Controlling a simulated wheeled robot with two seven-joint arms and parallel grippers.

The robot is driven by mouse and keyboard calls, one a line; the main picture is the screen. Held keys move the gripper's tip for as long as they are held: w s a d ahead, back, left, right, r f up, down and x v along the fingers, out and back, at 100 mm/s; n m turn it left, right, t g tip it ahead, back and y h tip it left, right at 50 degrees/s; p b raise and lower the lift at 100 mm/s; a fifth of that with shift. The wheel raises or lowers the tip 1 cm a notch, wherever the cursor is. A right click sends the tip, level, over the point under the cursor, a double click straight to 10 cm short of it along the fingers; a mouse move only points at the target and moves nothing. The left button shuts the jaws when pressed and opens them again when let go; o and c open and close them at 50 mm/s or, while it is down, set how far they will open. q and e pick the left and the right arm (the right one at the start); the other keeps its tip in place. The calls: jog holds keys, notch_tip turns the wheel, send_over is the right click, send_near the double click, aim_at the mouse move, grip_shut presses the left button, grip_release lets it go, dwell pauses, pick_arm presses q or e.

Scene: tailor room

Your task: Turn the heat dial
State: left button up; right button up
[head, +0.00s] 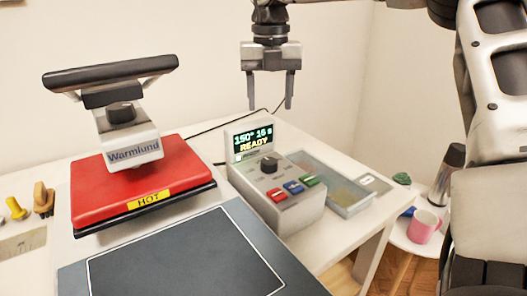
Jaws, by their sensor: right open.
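The heat dial (269,163) is a dark round knob on top of a grey control box (298,211). The box's screen (253,143) reads "150° 16 s READY". Red, blue and green buttons sit in front of the dial. My right gripper (280,106) is open and empty, pointing down in the air above the box, apart from the dial. My left gripper is not in view.
A red heat press (92,188) labelled "HOT" stands left of the box, with a dark flat plate (185,262) in front. A grey tray (345,199) lies right of the box. A pink mug (423,227) and a flask (449,165) stand on a lower side table.

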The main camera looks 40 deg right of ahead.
aim_at(269, 161)
notch_tip(269, 161, down, 14)
jog(key=shift+r+p, duration=0.1)
jog(key=shift+p, duration=0.55)
jog(key=c, duration=1)
